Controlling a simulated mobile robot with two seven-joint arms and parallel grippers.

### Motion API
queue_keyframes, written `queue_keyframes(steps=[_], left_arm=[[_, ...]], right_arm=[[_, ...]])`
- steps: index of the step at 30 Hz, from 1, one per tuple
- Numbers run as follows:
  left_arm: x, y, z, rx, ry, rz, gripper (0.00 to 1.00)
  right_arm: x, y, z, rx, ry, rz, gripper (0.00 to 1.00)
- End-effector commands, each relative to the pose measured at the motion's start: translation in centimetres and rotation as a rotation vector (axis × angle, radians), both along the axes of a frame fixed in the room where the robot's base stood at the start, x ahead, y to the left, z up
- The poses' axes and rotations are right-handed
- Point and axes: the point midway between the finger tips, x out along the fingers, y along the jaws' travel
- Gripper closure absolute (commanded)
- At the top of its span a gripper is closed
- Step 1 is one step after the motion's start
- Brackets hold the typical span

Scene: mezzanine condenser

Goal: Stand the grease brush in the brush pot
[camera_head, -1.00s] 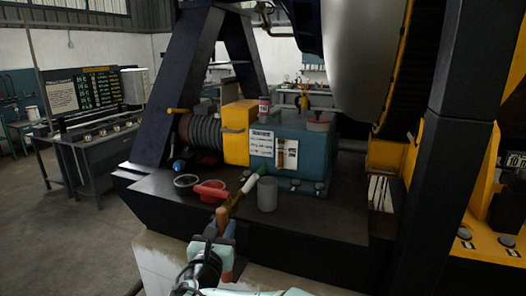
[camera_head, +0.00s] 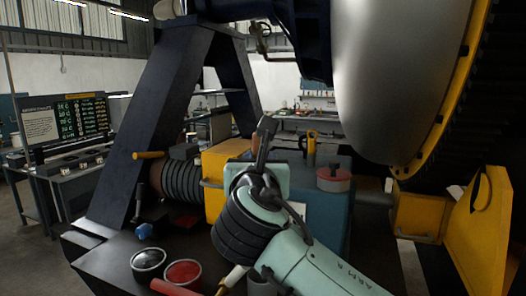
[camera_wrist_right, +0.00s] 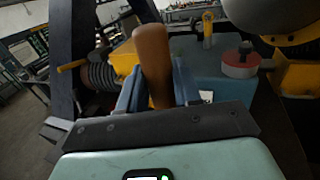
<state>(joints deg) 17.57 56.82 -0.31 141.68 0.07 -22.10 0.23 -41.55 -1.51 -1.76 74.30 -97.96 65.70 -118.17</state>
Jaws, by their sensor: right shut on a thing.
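My right gripper (camera_wrist_right: 155,95) is shut on a brown, rounded handle in the wrist view, which I take to be the grease brush (camera_wrist_right: 152,60). The handle sticks up between the fingers, slightly tilted; its lower end is hidden. In the head view my right arm covers the gripper and most of the brush. The grey cylinder that looks like the brush pot (camera_head: 262,284) stands on the dark bench at the bottom, partly covered by my arm. My left gripper is not in view.
A blue gearbox (camera_head: 330,205) with a red-topped knob (camera_head: 333,179) stands behind my arm. Two round tins, one dark (camera_head: 148,260) and one red (camera_head: 183,273), a red cylinder (camera_head: 172,288) and a pale-tipped brown item (camera_head: 233,277) lie left of the pot.

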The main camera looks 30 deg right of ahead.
Motion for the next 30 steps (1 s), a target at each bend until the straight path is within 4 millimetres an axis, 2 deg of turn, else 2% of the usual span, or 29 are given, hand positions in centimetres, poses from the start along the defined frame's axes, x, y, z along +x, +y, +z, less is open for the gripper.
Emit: queue_keyframes(steps=[5, 14, 21, 30], left_arm=[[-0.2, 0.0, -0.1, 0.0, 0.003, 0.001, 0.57], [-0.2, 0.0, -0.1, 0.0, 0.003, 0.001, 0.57], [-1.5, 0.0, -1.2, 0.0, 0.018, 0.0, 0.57], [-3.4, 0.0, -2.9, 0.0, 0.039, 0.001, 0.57]], right_arm=[[-0.5, -0.2, 0.3, -0.002, 0.001, 0.009, 1.0], [-0.4, -0.3, -1.7, -0.003, 0.002, 0.008, 1.0], [-0.4, -0.2, -3.8, -0.002, 0.004, 0.008, 1.0], [-0.4, -0.2, -5.4, 0.0, 0.004, 0.008, 1.0]])
